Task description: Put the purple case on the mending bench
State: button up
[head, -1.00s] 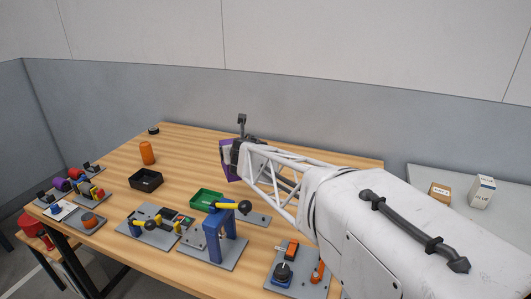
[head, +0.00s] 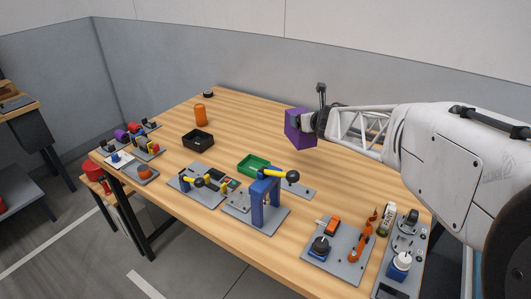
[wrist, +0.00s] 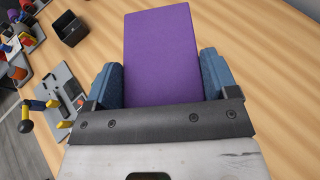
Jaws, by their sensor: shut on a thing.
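The purple case (head: 297,124) is held in my gripper (head: 309,122) above the far right part of a long wooden table (head: 250,107). In the wrist view the case (wrist: 162,45) fills the space between the two blue fingers, which are shut on its sides. Its far end points away from my wrist. The wooden table (wrist: 262,62) shows below it. I cannot tell from the pictures which surface is the mending bench; another wood-topped bench (head: 16,104) is partly in view at the far left.
On the table are an orange cylinder (head: 200,115), a black tray (head: 198,140), a green tray (head: 254,164), a blue press with yellow handle (head: 264,200) and several fixture plates. A red-topped stool (head: 94,172) stands by the left end. Grey floor (head: 75,235) is open at left.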

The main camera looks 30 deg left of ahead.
jog(key=w+d+f+n+g+y, duration=0.1)
jog(key=w+d+f+n+g, duration=0.1)
jog(key=d, duration=0.5)
jog(key=w+d+f+n+g+y, duration=0.1)
jog(key=w+d+f+n+g, duration=0.1)
jog(key=d, duration=0.5)
jog(key=w+d+f+n+g, duration=0.2)
jog(key=d+f+n+g, duration=0.1)
jog(key=d, duration=0.4)
jog(key=shift+g+y, duration=0.4)
jog(key=shift+g, duration=0.1)
jog(key=shift+w, duration=0.1)
jog(key=w+a, duration=0.2)
jog(key=w, duration=0.5)
jog(key=w+a+f, duration=0.1)
jog(key=w+a, duration=0.2)
jog(key=w, duration=0.4)
jog(key=shift+a+f, duration=0.15)
jog(key=shift+a, duration=0.1)
dwell(0.3)
dwell(0.3)
jog(key=shift+w+a+f, duration=0.1)
jog(key=shift+w+f, duration=0.1)
jog(key=shift+f, duration=0.7)
jog(key=shift+w+a+f, duration=0.1)
jog(key=shift+w+f, duration=0.05)
jog(key=shift+f, duration=0.75)
jog(key=shift+f, duration=0.1)
